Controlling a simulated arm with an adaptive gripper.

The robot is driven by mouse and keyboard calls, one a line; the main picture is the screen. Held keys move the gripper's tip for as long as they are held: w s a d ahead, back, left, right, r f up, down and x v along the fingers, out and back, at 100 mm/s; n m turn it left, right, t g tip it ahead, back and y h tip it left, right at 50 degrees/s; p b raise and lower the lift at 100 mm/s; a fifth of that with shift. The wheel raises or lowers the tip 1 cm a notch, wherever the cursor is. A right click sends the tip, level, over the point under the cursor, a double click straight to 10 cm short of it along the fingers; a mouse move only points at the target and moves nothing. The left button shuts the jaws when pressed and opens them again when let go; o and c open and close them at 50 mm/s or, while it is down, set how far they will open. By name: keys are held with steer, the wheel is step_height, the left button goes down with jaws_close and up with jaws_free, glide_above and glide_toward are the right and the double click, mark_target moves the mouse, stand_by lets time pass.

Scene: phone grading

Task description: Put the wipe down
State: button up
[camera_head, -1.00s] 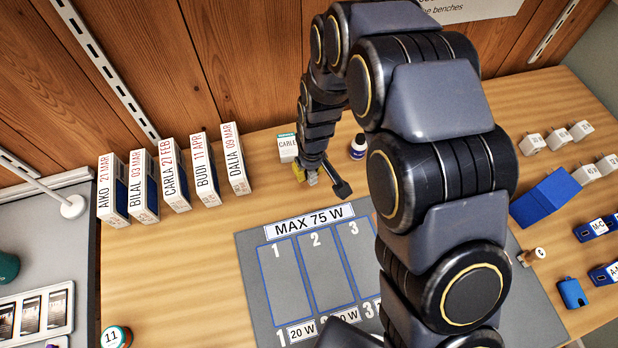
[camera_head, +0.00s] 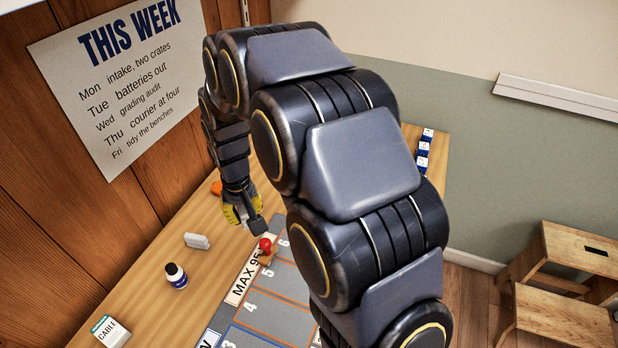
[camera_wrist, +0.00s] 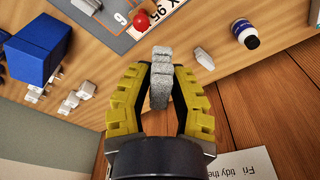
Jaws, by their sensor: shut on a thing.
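The wipe is a grey, fuzzy folded piece (camera_wrist: 161,76) in the wrist view. My gripper (camera_wrist: 160,85) is shut on it, with the yellow ribbed fingers on either side. In the head view my gripper (camera_head: 243,213) hangs over the wooden bench, near the back wall and just left of the mat's far end. The wipe cannot be made out clearly there. I cannot tell how high the gripper is above the bench.
A red-knobbed object (camera_head: 265,244) stands at the mat (camera_head: 286,286) close to my gripper. A white block (camera_head: 197,241), a dark bottle (camera_head: 176,276) and a cable box (camera_head: 110,331) stand to the left. The wrist view shows a blue box (camera_wrist: 38,48) and several white adapters (camera_wrist: 72,100).

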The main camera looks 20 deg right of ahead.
steer(key=s+d+r+m+h, duration=0.1)
steer(key=s+d+r+m, duration=0.2)
steer(key=d, duration=0.7)
steer(key=s+d+r+m, duration=0.1)
steer(key=d+r+m, duration=0.4)
steer(key=d, duration=0.4)
steer(key=shift+m, duration=0.4)
steer(key=w+d+f, duration=0.1)
steer(key=w+f, duration=0.2)
steer(key=w, duration=0.1)
steer(key=w+d+f, duration=0.2)
steer(key=w+f, duration=0.1)
steer(key=w, duration=0.1)
steer(key=w+d+f, duration=0.2)
steer(key=w+f, duration=0.2)
steer(key=shift+d+f, duration=0.1)
steer(key=shift+d, duration=0.1)
steer(key=shift+w+d+f, duration=0.15)
steer(key=shift+w+f, duration=0.25)
steer(key=shift+f, duration=1.65)
